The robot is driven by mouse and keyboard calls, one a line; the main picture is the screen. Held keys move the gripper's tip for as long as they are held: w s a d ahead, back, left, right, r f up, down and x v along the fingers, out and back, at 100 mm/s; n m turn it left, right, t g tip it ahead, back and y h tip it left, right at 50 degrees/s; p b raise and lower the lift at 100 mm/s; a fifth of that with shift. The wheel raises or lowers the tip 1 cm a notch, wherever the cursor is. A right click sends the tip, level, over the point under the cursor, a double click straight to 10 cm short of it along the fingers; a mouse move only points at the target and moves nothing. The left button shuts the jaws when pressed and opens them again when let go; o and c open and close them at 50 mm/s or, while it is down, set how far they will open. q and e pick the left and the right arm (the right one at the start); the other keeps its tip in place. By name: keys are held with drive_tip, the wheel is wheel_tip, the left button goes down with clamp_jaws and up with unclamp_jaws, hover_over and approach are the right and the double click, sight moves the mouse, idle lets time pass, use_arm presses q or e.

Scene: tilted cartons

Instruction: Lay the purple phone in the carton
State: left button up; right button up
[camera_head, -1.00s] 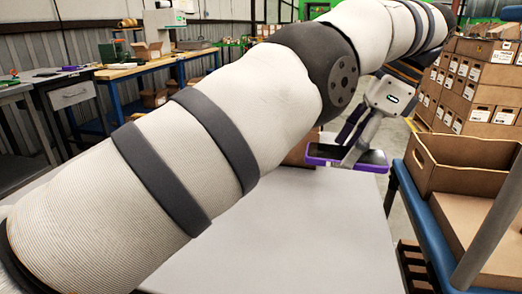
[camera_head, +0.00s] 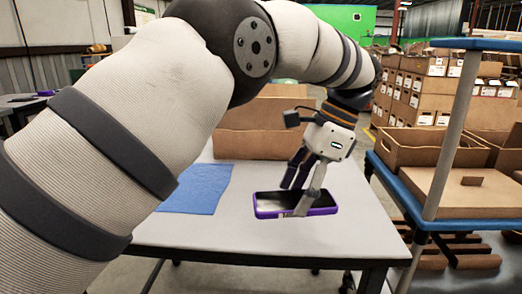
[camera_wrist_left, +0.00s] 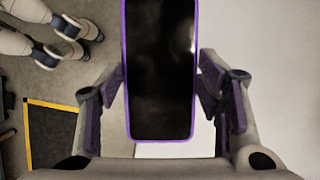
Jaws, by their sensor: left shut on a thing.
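My left gripper (camera_head: 301,188) is shut on the purple phone (camera_head: 270,212), a flat slab with a dark screen and purple edges. The phone is roughly level, screen up, and appears held above the grey table. In the left wrist view the phone (camera_wrist_left: 160,70) lies between the two fingers of the gripper (camera_wrist_left: 162,92), screen towards the camera. A brown carton (camera_head: 250,143) stands at the back of the table, behind and left of the gripper. My arm hides part of it, and its inside is not clearly visible. My right gripper is not in view.
A blue cloth (camera_head: 197,188) lies on the table (camera_head: 352,230) left of the phone. The table's front right is bare. A blue-framed cart (camera_head: 425,212) with an open box (camera_head: 428,148) stands at the right, its post rising near the table. Stacked boxes (camera_head: 420,88) stand behind.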

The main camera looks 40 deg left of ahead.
use_arm(q)
drive_tip(key=s+d+f+n+g+h, duration=0.1)
drive_tip(key=s+d+f+n, duration=0.1)
drive_tip(key=s+f+n, duration=0.3)
drive_tip(key=s+d+f+n+h, duration=0.2)
drive_tip(key=s+d+f+n, duration=0.1)
drive_tip(key=s+f, duration=0.6)
drive_tip(key=s+n, duration=0.1)
drive_tip(key=s, duration=0.3)
drive_tip(key=shift+s+n+g, duration=0.3)
drive_tip(key=shift+n+g, duration=0.1)
